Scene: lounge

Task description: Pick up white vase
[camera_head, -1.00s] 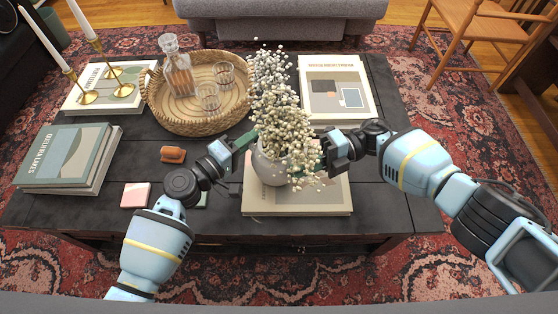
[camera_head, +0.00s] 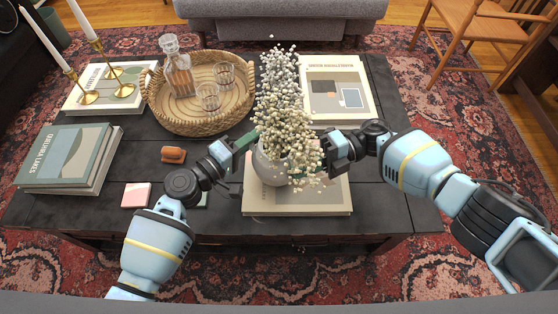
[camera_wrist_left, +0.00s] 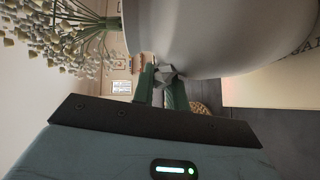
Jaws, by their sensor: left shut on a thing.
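The white vase (camera_head: 268,170), a pale round pot filled with small cream flowers (camera_head: 285,110), is above or on a book (camera_head: 315,198) near the table's front; I cannot tell if it touches the book. My left gripper (camera_head: 246,143) is at the vase's left side, shut on it. In the left wrist view, the vase (camera_wrist_left: 225,35) looms large and close to the green fingers (camera_wrist_left: 160,88). My right gripper (camera_head: 328,158) is at the right side of the vase and flowers. The flowers partly hide its fingertips, so its opening is unclear.
A wicker tray (camera_head: 160,121) with a decanter (camera_head: 178,75) and glasses stands behind left. Books (camera_head: 66,160) and brass candle holders (camera_head: 122,90) are at left. Another book (camera_head: 350,112) lies behind right. The dark table (camera_head: 395,200) has bare room at front right.

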